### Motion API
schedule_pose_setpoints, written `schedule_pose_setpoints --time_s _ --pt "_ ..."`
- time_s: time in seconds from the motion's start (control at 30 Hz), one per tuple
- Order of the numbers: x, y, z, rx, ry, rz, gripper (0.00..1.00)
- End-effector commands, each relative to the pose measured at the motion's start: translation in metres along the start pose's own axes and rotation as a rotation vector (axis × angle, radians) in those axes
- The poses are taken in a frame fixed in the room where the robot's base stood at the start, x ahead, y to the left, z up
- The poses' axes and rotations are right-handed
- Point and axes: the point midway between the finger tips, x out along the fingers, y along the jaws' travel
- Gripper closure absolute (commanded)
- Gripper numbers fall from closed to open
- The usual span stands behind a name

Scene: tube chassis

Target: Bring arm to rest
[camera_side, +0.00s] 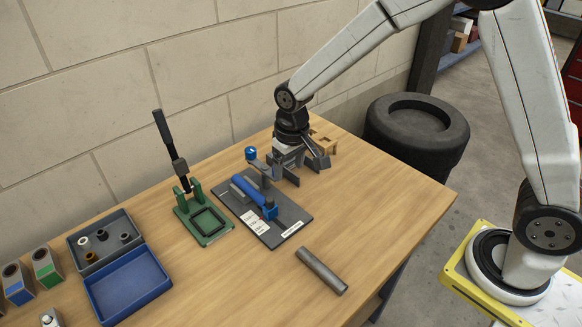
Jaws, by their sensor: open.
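My gripper (305,172) hangs over the back part of the wooden table, with its jaws apart and nothing seen between them. It is just behind and to the right of a dark fixture plate (290,228). Whether my gripper touches the fixture cannot be told. A grey metal tube (321,271) lies loose on the table, in front of the plate.
A green press with a black lever (170,140) stands left of the plate. A grey and blue open box (128,285) with small parts is farther left. A small wooden block stand (324,143) is close behind my gripper. The table's right side (395,195) is clear.

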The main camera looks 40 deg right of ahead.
Motion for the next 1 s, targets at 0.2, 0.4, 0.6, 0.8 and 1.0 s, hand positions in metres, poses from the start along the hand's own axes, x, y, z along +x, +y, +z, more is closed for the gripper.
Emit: schedule_pose_setpoints --time_s 0.2,0.4,0.6,0.8,1.0 --pt "-0.019 0.033 0.045 0.005 0.055 -0.002 0.23" --pt "-0.029 0.057 0.091 0.007 0.105 0.001 0.23" --pt "-0.032 0.073 0.132 0.006 0.145 0.008 0.23" --pt "-0.033 0.079 0.151 0.006 0.163 0.013 0.23" --pt "-0.032 0.079 0.153 0.005 0.165 0.013 0.23"
